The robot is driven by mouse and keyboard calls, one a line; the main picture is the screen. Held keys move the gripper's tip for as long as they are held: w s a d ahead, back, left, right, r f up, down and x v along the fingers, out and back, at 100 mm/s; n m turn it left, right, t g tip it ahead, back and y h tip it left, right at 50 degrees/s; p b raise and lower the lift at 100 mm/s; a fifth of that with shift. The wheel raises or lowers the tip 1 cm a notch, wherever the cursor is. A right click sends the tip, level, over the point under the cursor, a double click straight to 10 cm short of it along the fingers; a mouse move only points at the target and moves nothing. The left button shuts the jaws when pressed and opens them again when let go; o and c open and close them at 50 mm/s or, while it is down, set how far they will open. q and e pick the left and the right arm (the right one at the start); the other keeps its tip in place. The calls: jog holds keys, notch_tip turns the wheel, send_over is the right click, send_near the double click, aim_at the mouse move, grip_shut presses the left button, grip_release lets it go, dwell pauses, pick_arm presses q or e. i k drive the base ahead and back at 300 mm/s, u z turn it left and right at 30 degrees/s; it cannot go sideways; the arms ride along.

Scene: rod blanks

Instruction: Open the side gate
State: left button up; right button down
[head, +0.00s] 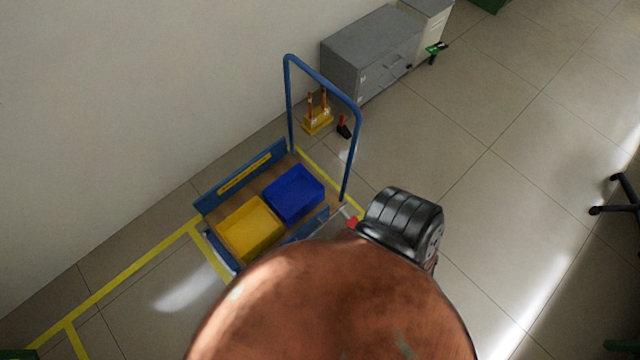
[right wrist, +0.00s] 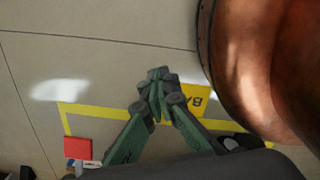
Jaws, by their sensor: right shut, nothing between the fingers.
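A blue-framed cart with a wooden deck (head: 275,178) stands by the wall in the head view. A long blue side panel with a yellow label (head: 243,176) stands upright along its wall side. Another blue panel (head: 316,221) shows on the near side, partly hidden by a large copper-coloured rounded surface (head: 330,305). I cannot tell which panel is the gate or see a latch. My right gripper (right wrist: 158,84) is shut and empty in the right wrist view, above the floor. In the head view its fingers are hidden. My left gripper is not in view.
A yellow bin (head: 249,229) and a blue bin (head: 294,193) sit on the deck. The copper-coloured surface also fills the right wrist view's right side (right wrist: 265,60). A red square (right wrist: 77,148) and yellow lettered plate (right wrist: 196,100) show there. Grey cabinets (head: 372,48) stand behind.

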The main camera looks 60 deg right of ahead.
aim_at(319, 217)
jog(key=z, duration=0.7)
jog(key=k, duration=1.1)
jog(key=u, duration=2.1)
jog(key=i, duration=1.45)
jog(key=z, duration=3.2)
